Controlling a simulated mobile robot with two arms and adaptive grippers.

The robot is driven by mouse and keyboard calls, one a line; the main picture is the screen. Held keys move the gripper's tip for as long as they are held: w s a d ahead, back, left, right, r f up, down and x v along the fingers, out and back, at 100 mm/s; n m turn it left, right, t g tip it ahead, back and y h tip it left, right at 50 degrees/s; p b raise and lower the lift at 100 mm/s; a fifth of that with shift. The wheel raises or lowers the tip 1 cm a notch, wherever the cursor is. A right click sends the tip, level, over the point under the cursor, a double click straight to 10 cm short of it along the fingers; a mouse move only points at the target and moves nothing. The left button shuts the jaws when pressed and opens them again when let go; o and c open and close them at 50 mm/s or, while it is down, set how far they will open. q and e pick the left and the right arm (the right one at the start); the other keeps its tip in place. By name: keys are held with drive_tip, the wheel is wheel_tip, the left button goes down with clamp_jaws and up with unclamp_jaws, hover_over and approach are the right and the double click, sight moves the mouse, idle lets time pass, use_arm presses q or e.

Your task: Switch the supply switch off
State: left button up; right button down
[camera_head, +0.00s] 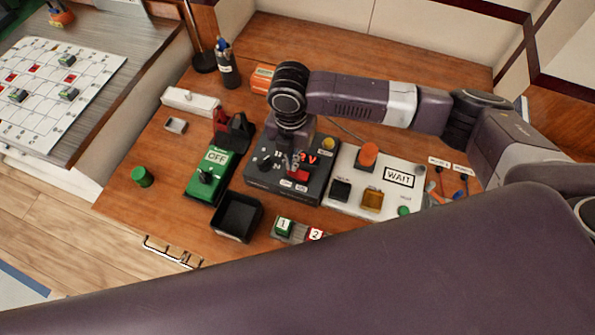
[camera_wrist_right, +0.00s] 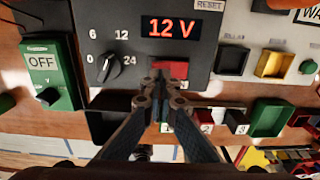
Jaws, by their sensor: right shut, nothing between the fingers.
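The supply is a black box (camera_head: 262,184) on the wooden desk, and its display (camera_wrist_right: 173,27) reads 12 V in the right wrist view. A dial (camera_wrist_right: 103,68) with marks 6, 12, 0 and 24 sits left of the display. The red switch (camera_wrist_right: 176,68) is below the display, partly hidden by my fingers. My right gripper (camera_wrist_right: 163,77) is shut and empty, its fingertips at the red switch; I cannot tell whether they touch it. In the head view my right gripper (camera_head: 297,164) is over the supply. My left gripper is not in view.
A green box (camera_head: 197,186) labelled OFF stands left of the supply. A white panel (camera_head: 350,207) reading WAIT, with an orange button (camera_head: 369,152), stands to the right. A black tray (camera_head: 237,216) and numbered blocks (camera_head: 284,227) lie in front. The desk's left part has free room.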

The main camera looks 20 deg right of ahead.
drive_tip(key=shift+f+b, duration=0.55)
drive_tip(key=shift+f, duration=0.8)
idle(0.5)
wheel_tip(320, 180, up, 7)
drive_tip(key=p, duration=0.7)
drive_tip(key=shift+r+p, duration=0.15)
drive_tip(key=shift+p, duration=0.2)
idle(0.4)
